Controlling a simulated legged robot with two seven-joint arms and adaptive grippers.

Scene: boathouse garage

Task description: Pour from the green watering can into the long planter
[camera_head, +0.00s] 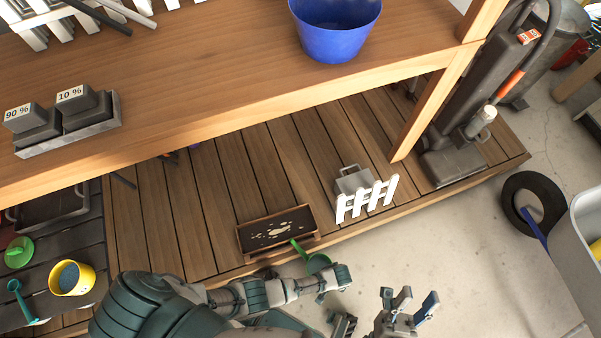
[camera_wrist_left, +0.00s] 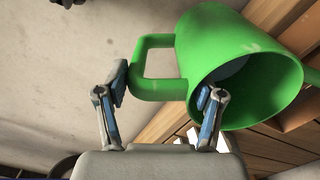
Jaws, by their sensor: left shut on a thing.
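The green watering can (camera_head: 319,262) is at the deck's front edge, beside the near right corner of the long planter (camera_head: 243,241). It also shows large in the left wrist view (camera_wrist_left: 212,55), tilted, its open top facing the camera and something bluish inside. My left gripper (camera_wrist_left: 162,105) is shut on the can's handle; in the head view my arm partly hides the can. The spout points up-left and its tip overlaps the planter's near edge. The planter is a brown box with dark soil and pale patches; I see no stream. My right gripper (camera_head: 408,308) is open and empty over the floor.
A white picket piece (camera_head: 367,199) and a grey box (camera_head: 352,180) stand right of the planter. A wooden shelf (camera_head: 240,110) with a blue bucket (camera_head: 335,38) overhangs behind. A yellow pot (camera_head: 72,278) is at lower left. Concrete floor in front is clear.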

